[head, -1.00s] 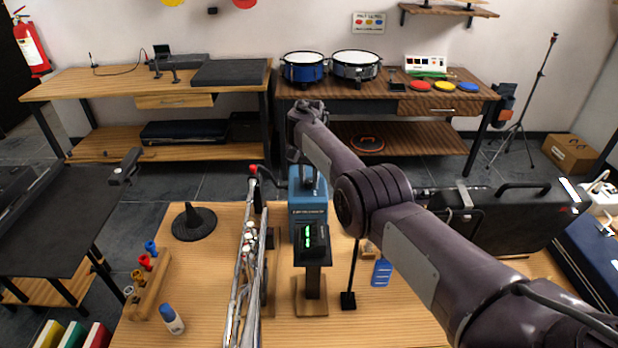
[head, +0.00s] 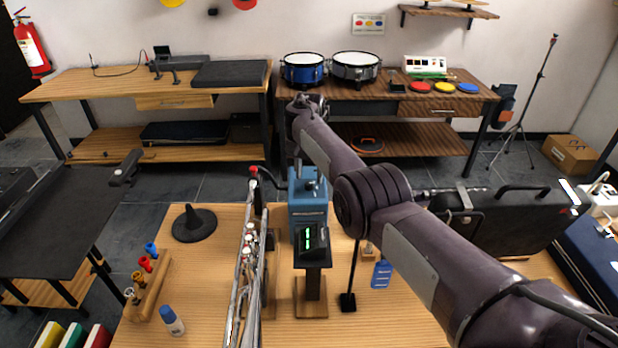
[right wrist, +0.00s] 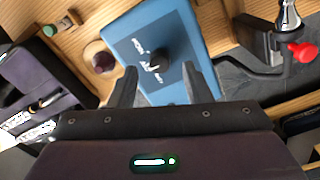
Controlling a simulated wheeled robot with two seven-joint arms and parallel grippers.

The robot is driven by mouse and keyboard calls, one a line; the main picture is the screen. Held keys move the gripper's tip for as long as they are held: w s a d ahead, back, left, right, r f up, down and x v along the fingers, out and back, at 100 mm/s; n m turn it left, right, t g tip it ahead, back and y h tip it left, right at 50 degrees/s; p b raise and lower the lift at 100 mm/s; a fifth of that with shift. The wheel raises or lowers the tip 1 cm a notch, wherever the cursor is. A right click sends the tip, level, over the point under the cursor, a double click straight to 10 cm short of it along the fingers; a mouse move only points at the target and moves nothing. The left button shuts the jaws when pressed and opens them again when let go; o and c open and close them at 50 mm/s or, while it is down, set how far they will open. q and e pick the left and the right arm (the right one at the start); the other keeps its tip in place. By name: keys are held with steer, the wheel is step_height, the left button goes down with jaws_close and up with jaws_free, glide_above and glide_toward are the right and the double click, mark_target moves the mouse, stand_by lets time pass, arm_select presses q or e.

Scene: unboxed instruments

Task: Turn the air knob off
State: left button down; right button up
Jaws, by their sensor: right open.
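The blue box (head: 307,215) stands on the wooden table in the head view, behind a small black meter (head: 312,241) with green digits. In the right wrist view, the blue box's face (right wrist: 133,40) carries a dark round knob (right wrist: 158,58) with white lettering around it. My right gripper (right wrist: 161,72) is open, with one finger on each side of the knob. I cannot tell whether the fingers touch it. In the head view, my right arm reaches over and down to the box's top, and the fingertips are hard to make out. My left gripper is not in view.
A silver trumpet (head: 247,270) stands close left of the box. A black cone stand (head: 194,223), a rack of colored mouthpieces (head: 148,285) and a blue-capped bottle (head: 172,320) are farther left. A blue bottle (head: 381,273) and a black case (head: 505,222) are on the right.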

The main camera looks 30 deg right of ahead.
mark_target(309, 183)
step_height(309, 183, up, 6)
steer(key=shift+f, duration=0.15)
steer(key=shift+a+f, duration=0.1)
stand_by(0.5)
